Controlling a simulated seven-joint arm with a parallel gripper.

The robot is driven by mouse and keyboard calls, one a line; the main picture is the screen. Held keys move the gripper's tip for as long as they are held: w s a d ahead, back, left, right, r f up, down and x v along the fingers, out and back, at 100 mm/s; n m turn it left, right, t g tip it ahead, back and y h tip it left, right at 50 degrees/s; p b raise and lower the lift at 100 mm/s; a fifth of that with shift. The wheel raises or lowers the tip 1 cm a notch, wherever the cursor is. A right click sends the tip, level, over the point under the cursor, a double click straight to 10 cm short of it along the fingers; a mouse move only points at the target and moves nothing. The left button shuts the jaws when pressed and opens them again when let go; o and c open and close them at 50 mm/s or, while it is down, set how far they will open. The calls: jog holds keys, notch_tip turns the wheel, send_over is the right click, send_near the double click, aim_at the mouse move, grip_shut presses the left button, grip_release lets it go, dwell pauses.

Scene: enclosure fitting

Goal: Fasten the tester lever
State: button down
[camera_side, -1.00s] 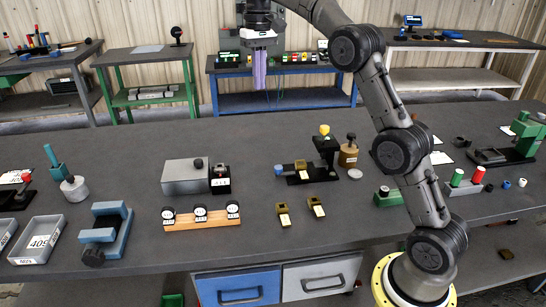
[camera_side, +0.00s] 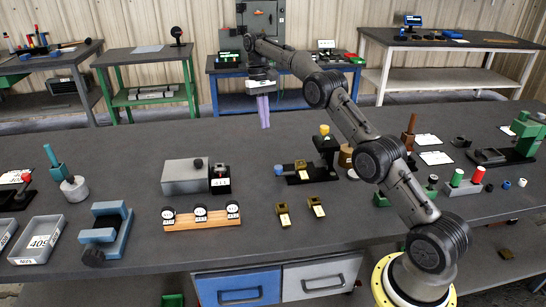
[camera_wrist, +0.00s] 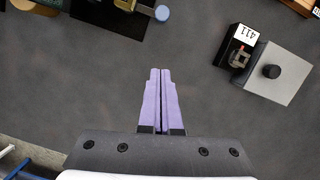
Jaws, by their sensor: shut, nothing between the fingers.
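The tester seems to be the black fixture (camera_side: 318,176) near the middle of the bench. It has an upright black part with a yellow knob (camera_side: 324,130), a brass-coloured block on its base and a blue knob (camera_side: 278,170) at its left end. The lever's fastening cannot be made out. In the wrist view the blue knob (camera_wrist: 162,13) and part of the black base (camera_wrist: 110,15) show at the top. My gripper (camera_side: 264,126) has purple fingers, shut and empty, above the bench and apart from the fixture; the fingers also show in the wrist view (camera_wrist: 160,72).
A grey box (camera_side: 183,177) with a black knob stands beside a black unit labelled 411 (camera_side: 220,183). A wooden strip with dials (camera_side: 202,220) and two brass-coloured blocks (camera_side: 284,217) lie nearer the front. The bench's back middle is clear.

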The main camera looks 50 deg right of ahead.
jog(key=x, duration=0.9)
jog(key=shift+s+a+f, duration=0.1)
jog(key=shift+f, duration=0.3)
jog(key=shift+s+a+f, duration=0.1)
jog(key=shift+s+a, duration=0.4)
jog(key=shift+s, duration=0.4)
jog(key=shift+s+a, duration=0.5)
jog(key=shift+s, duration=0.35)
